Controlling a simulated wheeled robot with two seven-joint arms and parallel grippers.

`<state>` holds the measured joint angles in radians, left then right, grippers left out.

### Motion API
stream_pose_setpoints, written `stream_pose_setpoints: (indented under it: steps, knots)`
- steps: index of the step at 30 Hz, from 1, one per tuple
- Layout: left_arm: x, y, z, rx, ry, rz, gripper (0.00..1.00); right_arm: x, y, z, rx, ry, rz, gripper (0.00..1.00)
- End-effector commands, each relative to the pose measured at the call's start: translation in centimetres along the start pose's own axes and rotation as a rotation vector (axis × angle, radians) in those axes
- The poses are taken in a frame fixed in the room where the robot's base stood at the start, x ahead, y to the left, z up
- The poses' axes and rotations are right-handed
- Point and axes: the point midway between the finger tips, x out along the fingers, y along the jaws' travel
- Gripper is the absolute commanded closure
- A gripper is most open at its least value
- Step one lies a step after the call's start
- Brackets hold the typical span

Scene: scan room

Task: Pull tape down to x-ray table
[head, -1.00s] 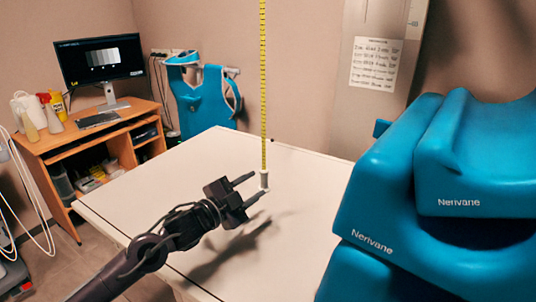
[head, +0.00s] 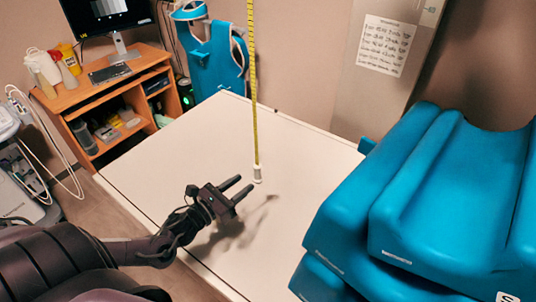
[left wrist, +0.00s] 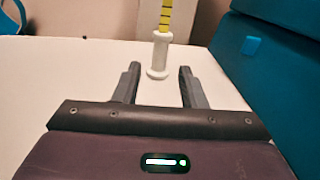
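The yellow tape (head: 253,90) hangs straight down over the white x-ray table (head: 190,150). At its lower end is a white spool-shaped handle (head: 257,174), also seen in the left wrist view (left wrist: 159,55). I cannot tell for sure whether its base touches the table. My left gripper (head: 246,183) is open and empty, low over the table, beside the handle. In the left wrist view the handle stands upright just beyond the fingertips (left wrist: 159,68), roughly centred between them. My right gripper is not in view.
Blue padded blocks (head: 440,200) fill the right side, close to the table. A wooden desk (head: 100,85) with a monitor stands at the back left, next to a hanging blue apron (head: 213,60). The table's left part is clear.

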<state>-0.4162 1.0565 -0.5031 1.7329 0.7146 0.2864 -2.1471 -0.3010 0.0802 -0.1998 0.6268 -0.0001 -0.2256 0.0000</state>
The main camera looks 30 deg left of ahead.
Motion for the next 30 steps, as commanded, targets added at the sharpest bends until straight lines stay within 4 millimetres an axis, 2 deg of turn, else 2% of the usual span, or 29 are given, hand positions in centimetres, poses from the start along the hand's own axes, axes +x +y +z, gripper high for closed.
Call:
stream_pose_setpoints:
  steps: [2, 5, 18, 23, 30]
  knots:
    - [-0.3, 0.0, 0.2, 0.042, 0.001, -0.001, 0.62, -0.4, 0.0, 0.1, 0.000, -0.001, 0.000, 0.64]
    - [0.4, 0.1, 0.2, 0.056, -0.004, 0.000, 0.62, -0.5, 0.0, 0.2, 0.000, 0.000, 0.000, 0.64]
    - [6.5, 0.1, 0.2, 0.051, -0.003, 0.001, 0.62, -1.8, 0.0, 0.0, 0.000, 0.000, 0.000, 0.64]
    - [7.3, 0.0, 0.1, 0.051, 0.000, -0.001, 0.62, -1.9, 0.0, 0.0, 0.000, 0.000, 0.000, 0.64]
    - [7.4, 0.0, 0.0, 0.051, 0.000, -0.001, 0.62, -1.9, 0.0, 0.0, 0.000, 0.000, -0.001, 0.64]
